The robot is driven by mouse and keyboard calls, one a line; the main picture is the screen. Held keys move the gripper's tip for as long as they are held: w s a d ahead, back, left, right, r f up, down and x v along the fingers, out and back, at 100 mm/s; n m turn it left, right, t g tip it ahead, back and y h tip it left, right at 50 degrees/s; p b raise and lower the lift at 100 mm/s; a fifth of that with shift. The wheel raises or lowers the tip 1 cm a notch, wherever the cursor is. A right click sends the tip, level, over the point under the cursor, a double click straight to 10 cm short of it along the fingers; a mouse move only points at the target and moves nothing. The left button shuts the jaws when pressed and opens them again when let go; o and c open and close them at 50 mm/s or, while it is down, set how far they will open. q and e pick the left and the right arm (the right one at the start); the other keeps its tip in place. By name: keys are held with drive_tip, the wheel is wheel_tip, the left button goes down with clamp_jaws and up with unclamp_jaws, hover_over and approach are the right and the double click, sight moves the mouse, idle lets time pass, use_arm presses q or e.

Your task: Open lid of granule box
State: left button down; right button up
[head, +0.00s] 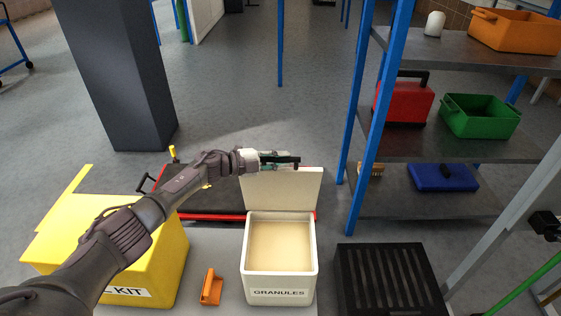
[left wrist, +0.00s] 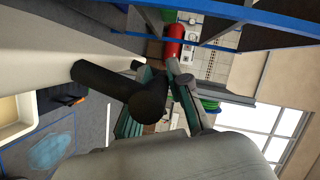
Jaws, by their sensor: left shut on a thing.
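The white granule box (head: 281,293), labelled GRANULES, stands in the lower middle of the head view, with beige granules inside. Its lid (head: 283,188) stands raised, roughly upright, at the back edge of the box. My left gripper (head: 281,160) is at the lid's upper edge, shut on the lid's black handle. In the left wrist view, the black handle (left wrist: 105,82) lies between the fingers of the gripper (left wrist: 160,95), and the pale lid (left wrist: 45,45) fills the upper left. My right gripper is not in view.
A yellow kit box (head: 150,262) stands left of the granule box, under my left arm. An orange item (head: 211,288) lies between them. A black slatted crate (head: 388,283) and a blue-framed shelf (head: 450,145) are at the right. A dark pillar (head: 115,70) stands behind left.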

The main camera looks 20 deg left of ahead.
use_arm(q)
drive_tip(key=c, duration=1.1)
unclamp_jaws()
drive_tip(key=v, duration=1.2)
drive_tip(key=shift+r, duration=0.1)
